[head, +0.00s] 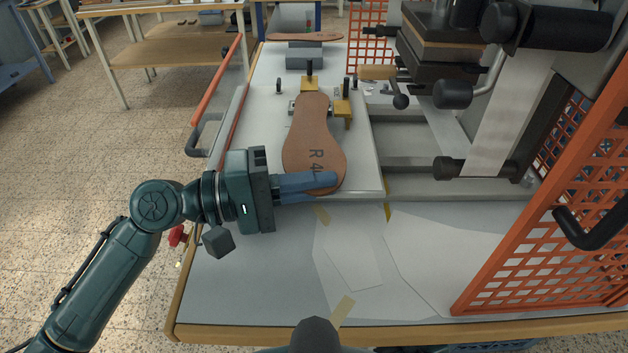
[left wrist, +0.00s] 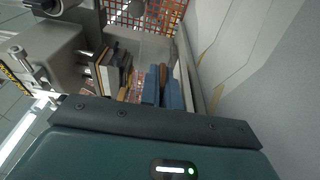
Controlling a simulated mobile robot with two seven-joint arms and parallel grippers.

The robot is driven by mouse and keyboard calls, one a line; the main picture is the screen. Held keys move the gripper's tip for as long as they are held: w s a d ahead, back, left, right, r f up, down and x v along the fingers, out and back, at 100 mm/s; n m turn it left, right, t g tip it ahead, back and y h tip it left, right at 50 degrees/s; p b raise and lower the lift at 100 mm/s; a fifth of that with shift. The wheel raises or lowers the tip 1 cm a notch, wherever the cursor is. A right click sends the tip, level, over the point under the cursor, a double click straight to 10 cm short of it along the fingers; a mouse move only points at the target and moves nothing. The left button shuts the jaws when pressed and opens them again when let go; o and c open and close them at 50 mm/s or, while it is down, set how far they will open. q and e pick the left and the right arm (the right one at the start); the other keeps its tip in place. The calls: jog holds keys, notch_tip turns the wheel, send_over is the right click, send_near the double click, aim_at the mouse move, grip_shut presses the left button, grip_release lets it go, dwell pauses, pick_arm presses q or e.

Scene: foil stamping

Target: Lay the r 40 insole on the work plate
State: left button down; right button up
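The R 40 insole (head: 313,130) is brown and lies lengthwise over the pale work plate (head: 364,160), its narrow end by the brass stops (head: 342,107). Its mark is partly covered by my left gripper (head: 325,184), whose blue fingers reach in from the left at the wide near end. In the left wrist view, a brown edge of the insole (left wrist: 163,74) shows between the two blue fingers (left wrist: 162,88), which look closed on it. Whether the insole touches the plate all along is hard to tell. My right gripper is not in view.
Another brown insole (head: 304,37) lies on a grey stand at the back. The press (head: 450,60) stands to the right of the plate. An orange mesh guard (head: 545,240) stands at the right front. Paper sheets (head: 430,255) and tape lie on the table front.

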pick_arm(q)
jog(key=shift+f, duration=0.15)
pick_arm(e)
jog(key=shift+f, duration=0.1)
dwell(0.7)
pick_arm(q)
jog(key=c, duration=1.6)
grip_release()
jog(key=shift+o, duration=0.2)
